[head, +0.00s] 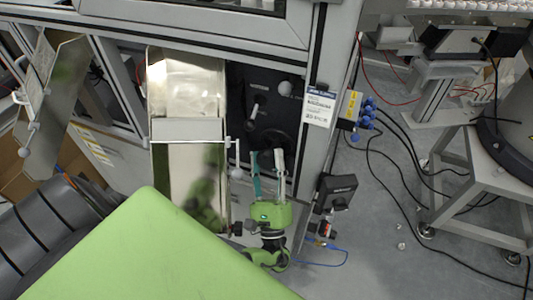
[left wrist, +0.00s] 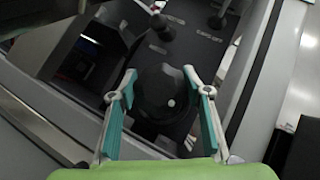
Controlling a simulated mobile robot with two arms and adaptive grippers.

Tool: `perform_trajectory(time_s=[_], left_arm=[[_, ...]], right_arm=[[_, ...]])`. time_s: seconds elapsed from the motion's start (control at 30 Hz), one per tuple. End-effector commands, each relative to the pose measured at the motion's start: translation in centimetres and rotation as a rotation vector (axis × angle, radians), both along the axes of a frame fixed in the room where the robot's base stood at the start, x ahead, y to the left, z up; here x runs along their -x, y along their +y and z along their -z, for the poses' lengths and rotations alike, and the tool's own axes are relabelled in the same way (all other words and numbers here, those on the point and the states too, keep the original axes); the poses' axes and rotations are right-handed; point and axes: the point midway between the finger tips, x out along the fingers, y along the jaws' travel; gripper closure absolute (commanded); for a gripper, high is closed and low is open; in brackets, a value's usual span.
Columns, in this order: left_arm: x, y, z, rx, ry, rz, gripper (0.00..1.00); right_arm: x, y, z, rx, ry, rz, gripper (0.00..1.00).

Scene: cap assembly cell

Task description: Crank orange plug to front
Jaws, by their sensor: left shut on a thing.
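No orange plug is clearly visible in either view. A dark panel (head: 245,97) carries a round black hand knob (head: 272,140), which shows larger in the left wrist view (left wrist: 160,88). My left gripper (head: 268,158) reaches up to the panel from below. In the left wrist view its two teal-padded fingers (left wrist: 160,76) stand on either side of the black knob and are shut on it. The fingers partly hide the knob in the head view. My right gripper is in neither view.
A shiny metal chute (head: 187,155) stands just left of the panel. Small levers (head: 254,110) and a grey ball knob (head: 285,88) stick out above the hand knob. A frame post with a white label (head: 319,106) stands at the right. Cables (head: 400,150) lie on the floor beyond.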

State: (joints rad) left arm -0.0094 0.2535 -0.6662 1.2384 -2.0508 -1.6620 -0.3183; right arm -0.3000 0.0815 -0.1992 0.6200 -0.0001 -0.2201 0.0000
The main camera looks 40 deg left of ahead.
Motion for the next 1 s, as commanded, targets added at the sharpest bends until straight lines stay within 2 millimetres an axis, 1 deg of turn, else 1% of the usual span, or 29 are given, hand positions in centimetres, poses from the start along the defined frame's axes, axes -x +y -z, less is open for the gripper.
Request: perform_trajectory(time_s=[0.03, 0.27, 0.7, 0.73, 0.77, 1.0], left_arm=[[0.0, -0.01, 0.24, -0.019, 0.008, 0.001, 0.77], [-0.03, -0.09, 0.13, -0.069, 0.021, 0.002, 0.77], [-0.03, -0.09, 0.08, -0.077, 0.023, 0.002, 0.77], [-0.03, -0.09, 0.08, -0.077, 0.023, 0.002, 0.53], [-0.03, -0.09, 0.08, -0.077, 0.023, 0.002, 0.47], [-0.02, -0.06, 0.03, -0.076, 0.021, 0.001, 0.47]], right_arm=[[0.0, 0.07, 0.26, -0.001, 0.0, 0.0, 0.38], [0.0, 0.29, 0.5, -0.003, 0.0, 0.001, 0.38], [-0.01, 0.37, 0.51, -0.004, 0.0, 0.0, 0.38], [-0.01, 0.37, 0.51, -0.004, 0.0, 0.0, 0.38], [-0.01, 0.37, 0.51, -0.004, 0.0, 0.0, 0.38], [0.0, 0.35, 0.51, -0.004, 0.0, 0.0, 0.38]])
